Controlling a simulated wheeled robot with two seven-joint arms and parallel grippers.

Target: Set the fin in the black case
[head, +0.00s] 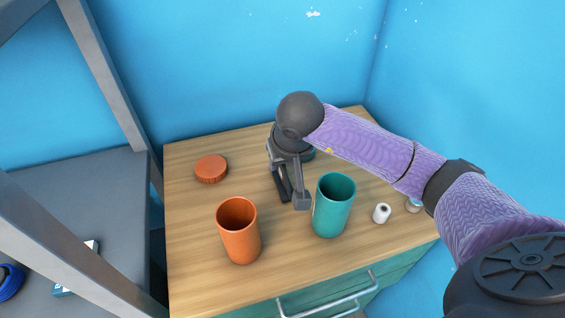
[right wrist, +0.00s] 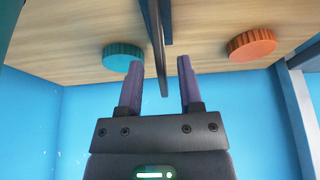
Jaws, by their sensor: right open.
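My right gripper (head: 293,197) is over the back middle of the wooden table, its fingers pointing down and apart. In the right wrist view the open fingers (right wrist: 160,65) have a thin dark upright piece (right wrist: 157,48) between them, seen edge-on; it looks like the fin. There is a gap on both sides of it, so it is not gripped. In the head view the gripper and wrist hide most of that spot. I cannot make out the black case in either view. My left gripper is not in view.
An orange canister (head: 239,232) and a teal canister (head: 333,207) stand open on the table near the gripper. An orange lid (head: 211,169), a teal lid (right wrist: 122,57) and a white roll (head: 381,213) lie around. A grey shelf (head: 75,205) stands left; blue walls enclose the back.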

